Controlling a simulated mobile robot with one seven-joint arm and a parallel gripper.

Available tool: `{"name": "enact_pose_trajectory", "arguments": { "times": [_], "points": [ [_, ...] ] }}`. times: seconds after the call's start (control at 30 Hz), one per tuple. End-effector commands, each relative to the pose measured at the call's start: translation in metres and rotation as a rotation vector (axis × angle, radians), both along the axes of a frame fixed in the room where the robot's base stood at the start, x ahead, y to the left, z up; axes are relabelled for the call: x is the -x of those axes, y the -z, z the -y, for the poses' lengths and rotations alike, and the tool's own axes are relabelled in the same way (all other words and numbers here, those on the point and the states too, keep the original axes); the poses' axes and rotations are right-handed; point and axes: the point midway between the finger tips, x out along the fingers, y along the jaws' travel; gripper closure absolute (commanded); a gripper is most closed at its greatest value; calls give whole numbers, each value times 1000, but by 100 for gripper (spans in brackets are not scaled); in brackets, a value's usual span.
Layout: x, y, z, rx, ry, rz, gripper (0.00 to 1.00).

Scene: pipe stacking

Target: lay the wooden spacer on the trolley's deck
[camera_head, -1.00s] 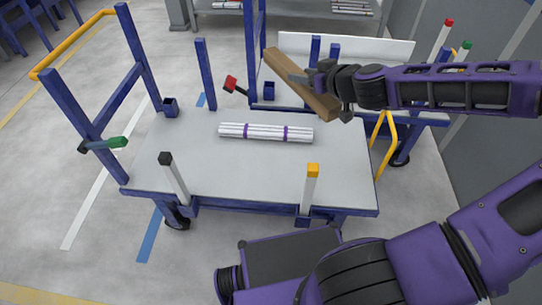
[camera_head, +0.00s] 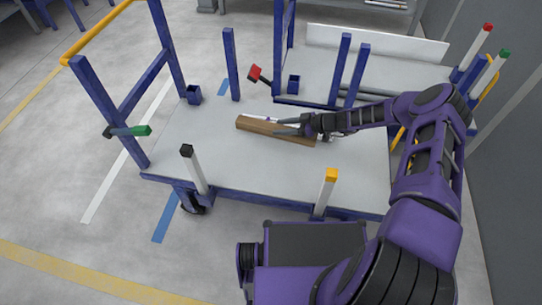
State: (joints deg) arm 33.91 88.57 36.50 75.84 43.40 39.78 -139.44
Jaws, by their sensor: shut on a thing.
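The wooden spacer (camera_head: 255,126) is a long brown beam, lying nearly level and slanting slightly down to the right over the trolley's deck (camera_head: 240,165). My gripper (camera_head: 281,127) is shut on it, right of its middle, reaching in from the right. The spacer is at or just above the deck; I cannot tell whether it touches.
Two posts stand at the deck's front edge, one black-topped (camera_head: 195,168) and one orange-topped (camera_head: 327,191). Blue posts (camera_head: 231,64) rise along the back, near a red-ended lever (camera_head: 260,75). A second trolley (camera_head: 420,85) stands behind. The deck's front left is clear.

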Motion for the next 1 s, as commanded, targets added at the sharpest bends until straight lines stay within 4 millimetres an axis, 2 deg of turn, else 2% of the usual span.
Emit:
{"name": "enact_pose_trajectory", "arguments": {
  "times": [0.1,0.3,0.5,0.67,0.87,1.0],
  "points": [
    [6,16,-13,0,-67,0,100],
    [10,38,-20,-3,-107,-2,100],
    [10,76,-20,-2,-109,-2,100],
    [9,90,-19,-2,-107,0,100],
    [10,119,-20,-2,-108,-2,100],
    [10,126,-20,-3,-107,-1,100]
  ]
}}
